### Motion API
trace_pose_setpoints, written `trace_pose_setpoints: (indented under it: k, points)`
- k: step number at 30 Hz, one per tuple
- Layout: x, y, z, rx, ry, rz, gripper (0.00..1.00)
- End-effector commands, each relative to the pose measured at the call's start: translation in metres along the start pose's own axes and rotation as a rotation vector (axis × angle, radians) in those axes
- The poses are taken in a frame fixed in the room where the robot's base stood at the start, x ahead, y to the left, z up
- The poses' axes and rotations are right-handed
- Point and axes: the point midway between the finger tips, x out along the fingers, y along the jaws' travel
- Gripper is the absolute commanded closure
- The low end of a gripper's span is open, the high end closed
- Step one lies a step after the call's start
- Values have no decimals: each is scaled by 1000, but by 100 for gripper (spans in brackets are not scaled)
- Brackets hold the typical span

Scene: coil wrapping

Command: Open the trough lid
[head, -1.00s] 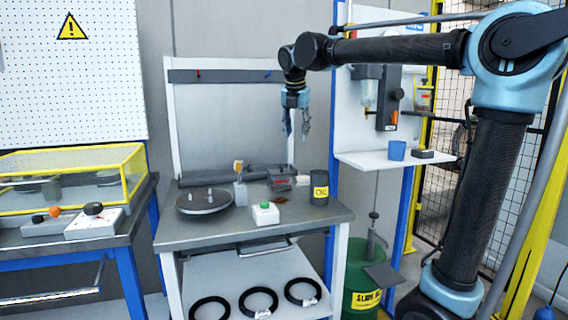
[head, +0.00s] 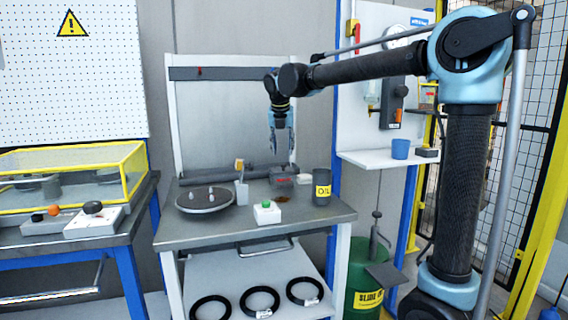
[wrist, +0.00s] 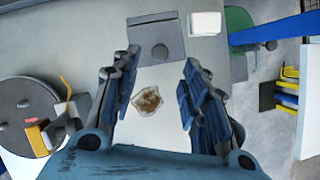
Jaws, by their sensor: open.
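A small dark grey box (head: 283,179) with a red mark sits toward the back of the grey bench; I take it as the trough, though its name is not shown. In the wrist view the box (wrist: 156,44) has a flat, closed-looking top with a dark bar along its far edge. My gripper (head: 282,148) hangs fingers down above the box, apart from it. In the wrist view my gripper (wrist: 160,62) is open and empty. A brown patch (wrist: 148,100) lies on the bench between its fingers.
A round turntable (head: 205,199) with pegs stands left of the box. A white block (wrist: 206,23) lies beside the box. A yellow-framed case (head: 72,178) stands far left.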

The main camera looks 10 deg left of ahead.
Motion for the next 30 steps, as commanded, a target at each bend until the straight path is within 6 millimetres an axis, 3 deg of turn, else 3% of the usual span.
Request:
trace_pose_setpoints:
  k: [6, 12, 25, 26, 30]
  points:
    - [38, -1, 0, 1, 0, 0, 59]
    - [61, -1, 1, 2, 0, 0, 59]
    - [70, -2, 1, 2, 0, -1, 59]
    - [70, -2, 1, 2, 0, -1, 61]
    - [70, -2, 1, 2, 0, -1, 93]
